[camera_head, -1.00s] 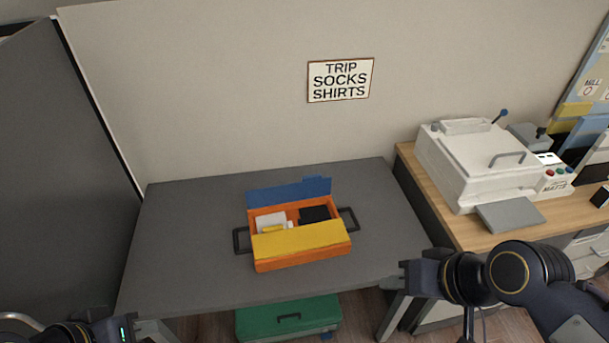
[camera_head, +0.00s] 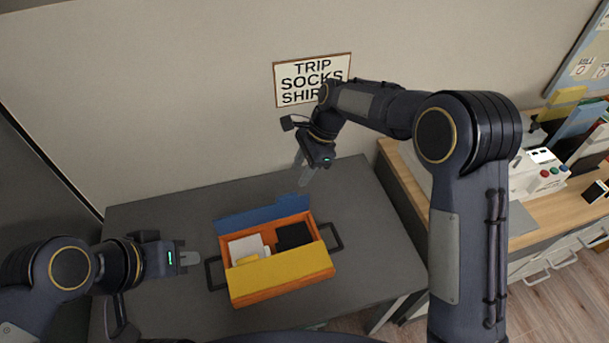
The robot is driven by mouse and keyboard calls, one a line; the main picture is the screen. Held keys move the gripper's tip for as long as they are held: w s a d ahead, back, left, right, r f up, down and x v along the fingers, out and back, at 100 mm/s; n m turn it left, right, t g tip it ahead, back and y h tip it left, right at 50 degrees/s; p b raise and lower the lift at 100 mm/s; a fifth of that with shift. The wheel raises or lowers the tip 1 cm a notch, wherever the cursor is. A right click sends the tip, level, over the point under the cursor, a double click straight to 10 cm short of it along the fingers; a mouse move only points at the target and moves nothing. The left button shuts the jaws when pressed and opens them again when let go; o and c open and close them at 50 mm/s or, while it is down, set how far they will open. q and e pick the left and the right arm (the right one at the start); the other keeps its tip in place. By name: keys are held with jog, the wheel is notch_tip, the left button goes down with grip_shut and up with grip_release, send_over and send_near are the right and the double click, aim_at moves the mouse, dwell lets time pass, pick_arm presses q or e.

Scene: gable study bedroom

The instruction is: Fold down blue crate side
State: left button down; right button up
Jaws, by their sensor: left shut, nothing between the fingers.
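The orange crate (camera_head: 281,292) stands on the grey table. Its blue side (camera_head: 262,213) shows as a strip along the far edge; its exact tilt is hard to tell. A yellow panel (camera_head: 280,272) covers the near part of the top. A white item (camera_head: 245,247) and a black item (camera_head: 293,236) lie inside. My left gripper (camera_head: 190,258) is shut and empty, just left of the crate's left handle (camera_head: 212,273). My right gripper (camera_head: 305,174) hangs above and behind the crate's right part, apart from the blue side; its finger gap is unclear.
The grey table (camera_head: 160,215) has bare room around the crate. The wall with a sign (camera_head: 290,84) rises behind it. A wooden desk (camera_head: 545,213) with a white machine (camera_head: 540,178) stands at right, partly hidden by my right arm.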

aim_at(288, 195)
jog(key=x, duration=0.8)
jog(key=shift+w+a+f+p, duration=0.1)
jog(key=shift+a+f+p, duration=0.05)
jog(key=shift+p, duration=0.25)
grip_shut()
